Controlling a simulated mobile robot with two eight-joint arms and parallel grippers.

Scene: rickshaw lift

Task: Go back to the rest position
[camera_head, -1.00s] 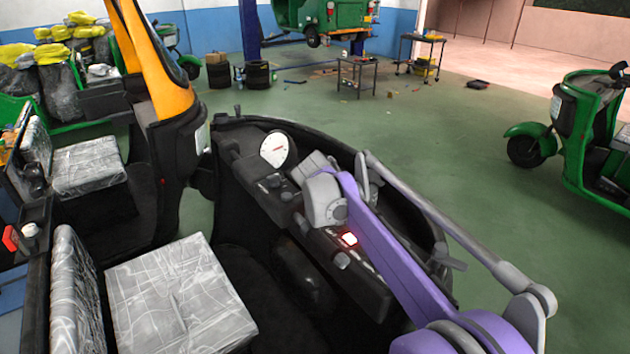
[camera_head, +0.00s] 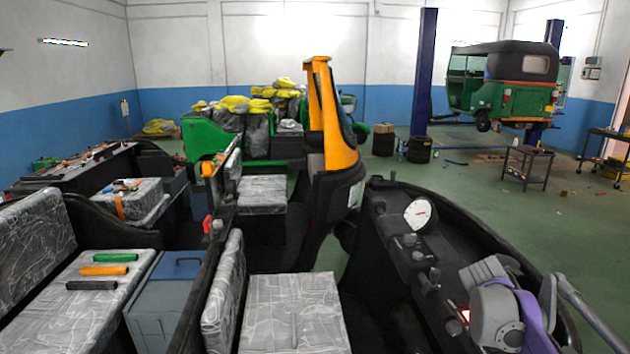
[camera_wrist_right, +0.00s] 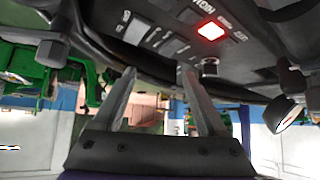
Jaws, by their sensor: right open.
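My right gripper (camera_head: 484,270) is at the lower right of the head view, over the black dashboard (camera_head: 440,258) of a rickshaw. Its grey fingers are apart in the wrist view (camera_wrist_right: 160,85), with nothing between them. A red-lit button (camera_wrist_right: 211,29) glows on the panel beyond the fingertips, apart from them. The button also shows in the head view (camera_head: 465,315), partly beside my grey wrist. My left gripper is not in view.
A round white gauge (camera_head: 418,213) and several knobs stand on the dashboard. A grey-covered seat (camera_head: 292,312) and an orange pillar (camera_head: 338,125) are to the left. A bench with coloured grips (camera_head: 110,270) is at far left. Green floor (camera_head: 480,200) lies open behind the dashboard.

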